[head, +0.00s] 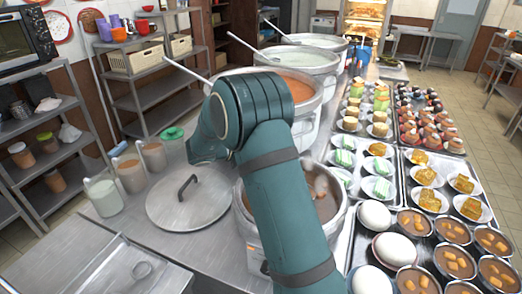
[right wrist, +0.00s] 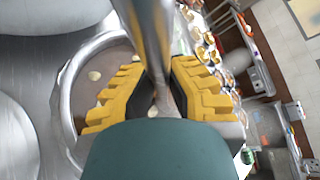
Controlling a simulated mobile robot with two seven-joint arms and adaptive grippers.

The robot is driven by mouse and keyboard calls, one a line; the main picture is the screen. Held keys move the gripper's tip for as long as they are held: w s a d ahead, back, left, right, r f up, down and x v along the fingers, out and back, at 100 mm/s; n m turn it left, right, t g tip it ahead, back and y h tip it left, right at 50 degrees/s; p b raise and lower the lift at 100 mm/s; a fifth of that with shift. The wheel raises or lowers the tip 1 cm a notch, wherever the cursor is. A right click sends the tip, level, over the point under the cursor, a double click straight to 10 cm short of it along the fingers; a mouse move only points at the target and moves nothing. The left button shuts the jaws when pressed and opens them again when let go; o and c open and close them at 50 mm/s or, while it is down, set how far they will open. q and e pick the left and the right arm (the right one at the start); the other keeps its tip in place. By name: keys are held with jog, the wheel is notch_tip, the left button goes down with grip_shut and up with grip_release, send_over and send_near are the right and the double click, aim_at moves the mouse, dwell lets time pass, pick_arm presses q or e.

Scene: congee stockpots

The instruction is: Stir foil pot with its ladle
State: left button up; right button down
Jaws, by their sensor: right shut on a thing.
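The nearest stockpot (head: 338,222) holds a brown liquid with chunks; my right arm covers much of it. The right wrist view shows a metal pot rim (right wrist: 67,90) around grey-brown liquid with pale pieces, just beyond my fingers. My right gripper (right wrist: 160,95) has yellow ridged fingers shut on a metal ladle handle (right wrist: 150,35), which runs up between them. The ladle's bowl end is hidden. The right gripper is hidden behind its own arm in the head view. My left gripper is not in view. I cannot tell which pot is the foil one.
An orange-filled pot (head: 302,90) and pale-filled pots (head: 300,58) stand behind in a row, with ladle handles (head: 188,72) leaning out. A round lid (head: 190,204) lies left of the nearest pot. Trays of plated food (head: 440,166) and bowls fill the right side.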

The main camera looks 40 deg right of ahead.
pick_arm(q)
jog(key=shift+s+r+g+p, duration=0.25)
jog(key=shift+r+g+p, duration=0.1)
jog(key=shift+p, duration=0.8)
pick_arm(e)
jog(key=shift+w+r, duration=0.2)
jog(key=shift+r, duration=0.7)
jog(key=shift+w+r, duration=0.15)
jog(key=shift+r, duration=0.7)
pick_arm(q)
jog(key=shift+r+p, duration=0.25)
jog(key=shift+p, duration=0.05)
pick_arm(e)
jog(key=shift+r, duration=0.4)
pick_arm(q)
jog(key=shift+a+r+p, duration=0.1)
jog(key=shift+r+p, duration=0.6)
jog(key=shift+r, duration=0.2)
pick_arm(e)
notch_tip(320, 180, up, 3)
jog(key=shift+f, duration=0.2)
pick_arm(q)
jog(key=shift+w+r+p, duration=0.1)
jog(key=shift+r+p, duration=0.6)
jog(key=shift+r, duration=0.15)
pick_arm(e)
jog(key=shift+r, duration=1.2)
